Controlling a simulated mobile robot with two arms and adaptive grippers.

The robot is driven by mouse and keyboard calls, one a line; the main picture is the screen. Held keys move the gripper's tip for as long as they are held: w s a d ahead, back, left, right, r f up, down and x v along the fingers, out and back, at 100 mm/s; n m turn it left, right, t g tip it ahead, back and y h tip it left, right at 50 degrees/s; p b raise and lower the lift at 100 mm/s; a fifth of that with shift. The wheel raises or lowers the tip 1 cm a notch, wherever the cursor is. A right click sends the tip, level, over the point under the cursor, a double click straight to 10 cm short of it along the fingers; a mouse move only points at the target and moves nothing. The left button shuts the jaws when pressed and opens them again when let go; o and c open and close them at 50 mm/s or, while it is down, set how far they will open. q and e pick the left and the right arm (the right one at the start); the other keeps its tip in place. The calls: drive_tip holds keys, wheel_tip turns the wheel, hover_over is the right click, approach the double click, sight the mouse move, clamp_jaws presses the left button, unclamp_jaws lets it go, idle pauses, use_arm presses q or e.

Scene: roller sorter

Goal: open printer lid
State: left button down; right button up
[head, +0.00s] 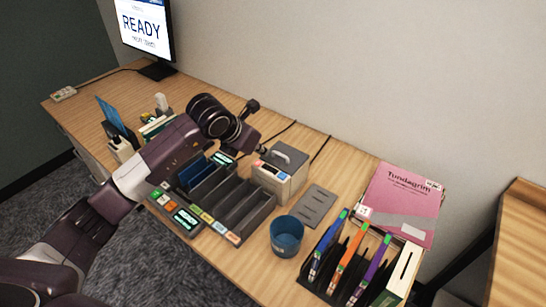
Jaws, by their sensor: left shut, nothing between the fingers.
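The printer (276,183) is a small pale box with a dark grey lid (293,158) on top. A light handle shows on the lid, and small coloured marks are on the front. The lid looks down on the box. My left gripper (252,106) is above the desk, behind and to the left of the printer in the picture. Its fingers are shut and empty, apart from the lid and handle. My left wrist hides part of the desk. My right gripper is out of view.
A dark sorter tray (245,212) with several slots stands left of the printer. A monitor (143,28) is at the back left.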

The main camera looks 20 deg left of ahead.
sight(278, 160)
use_arm(q)
drive_tip(key=p+x, duration=0.2)
drive_tip(key=x, duration=0.6)
drive_tip(key=shift+w+d+f, duration=0.15)
drive_tip(key=shift+f, duration=0.2)
drive_tip(key=shift+r, duration=0.15)
drive_tip(key=shift+w+r+g, duration=0.1)
drive_tip(key=shift+r+g, duration=0.1)
drive_tip(key=shift+g, duration=0.1)
